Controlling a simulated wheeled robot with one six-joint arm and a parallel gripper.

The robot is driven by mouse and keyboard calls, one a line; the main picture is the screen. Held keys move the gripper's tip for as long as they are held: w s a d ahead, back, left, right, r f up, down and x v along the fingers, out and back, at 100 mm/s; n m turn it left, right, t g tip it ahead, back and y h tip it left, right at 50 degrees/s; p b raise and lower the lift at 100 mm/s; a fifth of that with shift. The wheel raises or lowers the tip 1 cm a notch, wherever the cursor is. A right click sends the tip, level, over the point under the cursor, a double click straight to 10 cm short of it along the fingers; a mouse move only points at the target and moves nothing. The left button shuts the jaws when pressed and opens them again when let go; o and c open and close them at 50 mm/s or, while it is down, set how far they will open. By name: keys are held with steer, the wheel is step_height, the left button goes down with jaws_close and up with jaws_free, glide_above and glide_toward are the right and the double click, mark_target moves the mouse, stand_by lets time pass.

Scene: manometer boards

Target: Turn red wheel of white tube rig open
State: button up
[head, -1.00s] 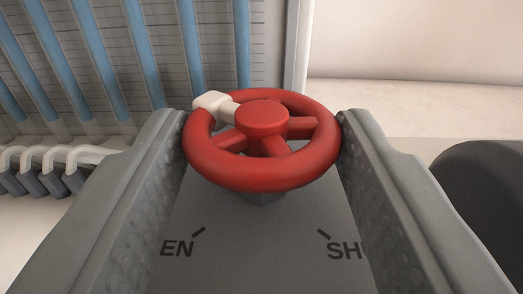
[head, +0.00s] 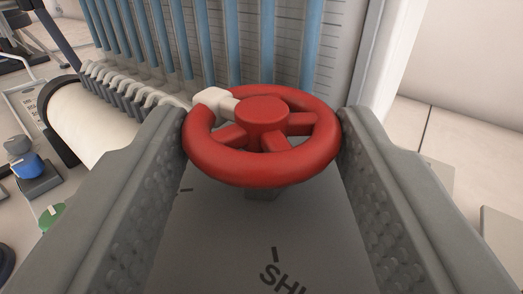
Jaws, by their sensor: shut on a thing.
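The red wheel (head: 262,172) sits in the middle of the view, on a stem above a grey plate (head: 220,240). A white block (head: 213,101) on its rim points to the upper left. My gripper (head: 262,118) is shut on the wheel, one jaw pressed against the rim on each side. A mark with lettering that starts "SH" (head: 282,278) is on the plate below the wheel, cut off by the frame. Another short mark (head: 186,190) shows beside the left jaw; its lettering is hidden.
Behind the wheel stands a lined board with several blue tubes (head: 235,45) and a row of grey fittings (head: 125,92) at its foot. A white cylinder (head: 92,122) lies at left. A blue knob (head: 27,165) and a green knob (head: 50,216) are farther left.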

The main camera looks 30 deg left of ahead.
steer(key=n+g+y, duration=0.1)
steer(key=y, duration=0.1)
steer(key=n+g+y, duration=0.1)
steer(key=n+g, duration=0.1)
steer(key=n+g+y, duration=0.1)
steer(key=g+y, duration=0.1)
steer(key=shift+w+d+n+y, duration=0.3)
steer(key=shift+w+d+n, duration=0.05)
steer(key=shift+n, duration=0.05)
steer(key=shift+r+g, duration=0.1)
steer(key=shift+g, duration=0.2)
steer(key=o, duration=1)
steer(key=shift+w, duration=0.1)
